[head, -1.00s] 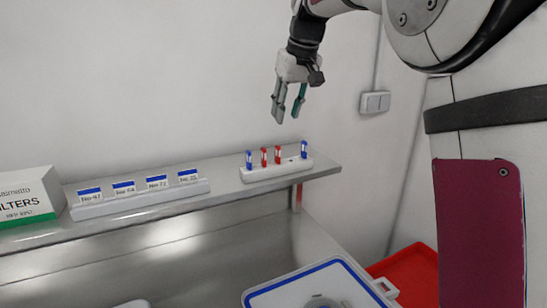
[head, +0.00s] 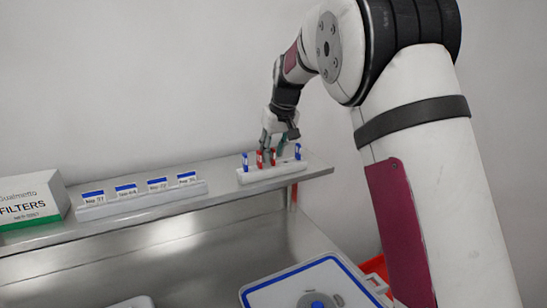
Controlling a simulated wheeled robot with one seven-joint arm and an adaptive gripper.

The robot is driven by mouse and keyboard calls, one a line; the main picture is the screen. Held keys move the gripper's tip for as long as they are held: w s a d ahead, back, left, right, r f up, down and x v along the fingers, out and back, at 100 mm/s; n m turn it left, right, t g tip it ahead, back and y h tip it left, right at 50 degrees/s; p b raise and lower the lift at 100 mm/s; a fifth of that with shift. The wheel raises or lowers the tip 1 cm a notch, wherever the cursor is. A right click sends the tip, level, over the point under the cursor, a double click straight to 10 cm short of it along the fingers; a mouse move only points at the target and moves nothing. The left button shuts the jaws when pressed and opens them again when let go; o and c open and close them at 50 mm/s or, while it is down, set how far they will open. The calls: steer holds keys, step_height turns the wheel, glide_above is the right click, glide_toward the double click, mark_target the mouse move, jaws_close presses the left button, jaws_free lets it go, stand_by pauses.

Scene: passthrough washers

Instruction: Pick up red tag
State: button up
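Two red tags stand upright in a white holder (head: 271,176) on the metal shelf. The left red tag (head: 260,160) and the right red tag (head: 273,158) are in the middle, with a blue tag (head: 245,161) on the left and another blue tag (head: 298,151) on the right. My gripper (head: 273,154) points down over the holder, its fingers at the height of the red tags. The fingers look spread around the right red tag, but they partly hide it. I cannot tell if they touch it.
A white rack with several blue-topped labels (head: 142,199) and a filters box (head: 32,200) stand left on the shelf (head: 222,189). A blue-rimmed white container (head: 315,283) and a red tray (head: 375,267) are below. The wall is close behind the shelf.

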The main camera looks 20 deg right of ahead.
steer(key=shift+c, duration=0.6)
jaws_close()
